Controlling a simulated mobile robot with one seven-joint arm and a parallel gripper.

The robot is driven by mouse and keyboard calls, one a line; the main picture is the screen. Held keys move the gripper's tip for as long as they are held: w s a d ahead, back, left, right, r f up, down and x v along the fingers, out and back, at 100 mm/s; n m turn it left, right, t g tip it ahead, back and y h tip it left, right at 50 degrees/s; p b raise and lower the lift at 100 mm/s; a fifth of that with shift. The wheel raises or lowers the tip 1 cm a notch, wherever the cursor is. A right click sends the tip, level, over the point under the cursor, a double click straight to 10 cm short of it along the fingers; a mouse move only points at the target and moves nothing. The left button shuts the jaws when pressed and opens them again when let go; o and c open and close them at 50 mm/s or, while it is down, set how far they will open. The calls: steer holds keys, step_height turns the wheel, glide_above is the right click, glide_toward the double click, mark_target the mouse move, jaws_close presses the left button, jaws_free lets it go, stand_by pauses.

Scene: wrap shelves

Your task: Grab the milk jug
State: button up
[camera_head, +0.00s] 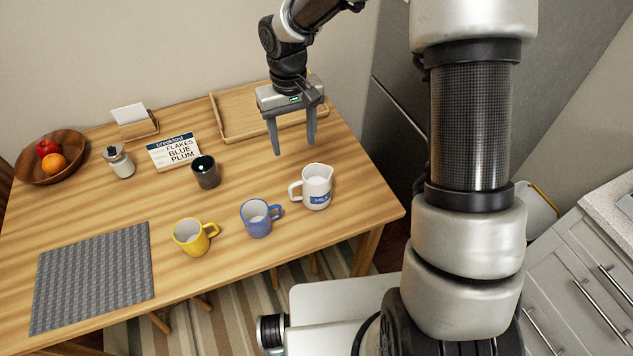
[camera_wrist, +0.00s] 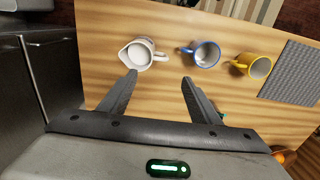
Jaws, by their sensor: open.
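The milk jug (camera_head: 317,187) is white with a blue "MILK" label, upright near the right end of the wooden table. Its handle points left in the head view. My gripper (camera_head: 294,150) is open and empty, above the table behind the jug, with its fingers pointing down. In the wrist view the jug (camera_wrist: 142,54) shows from above, just beyond the left fingertip of my gripper (camera_wrist: 158,75). The gripper and jug look apart.
On the wooden table (camera_head: 200,277), a blue mug (camera_head: 256,220) stands close left of the jug, then a yellow mug (camera_head: 190,240). A dark cup (camera_head: 206,173), a sign (camera_head: 174,151) and a wooden tray (camera_head: 228,128) are farther back. A grey mat (camera_head: 95,275) lies left.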

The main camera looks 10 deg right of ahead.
glide_above(296, 184)
step_height(296, 184, down, 11)
steer(key=shift+f, duration=0.1)
steer(key=shift+w+a+f+p, duration=0.1)
steer(key=shift+f+p, duration=0.05)
steer(key=shift+f, duration=1.3)
steer(key=shift+w+f+p, duration=0.1)
steer(key=shift+f+p, duration=0.05)
steer(key=shift+f, duration=1.3)
steer(key=shift+c, duration=0.4)
steer(key=shift+r, duration=0.1)
jaws_close()
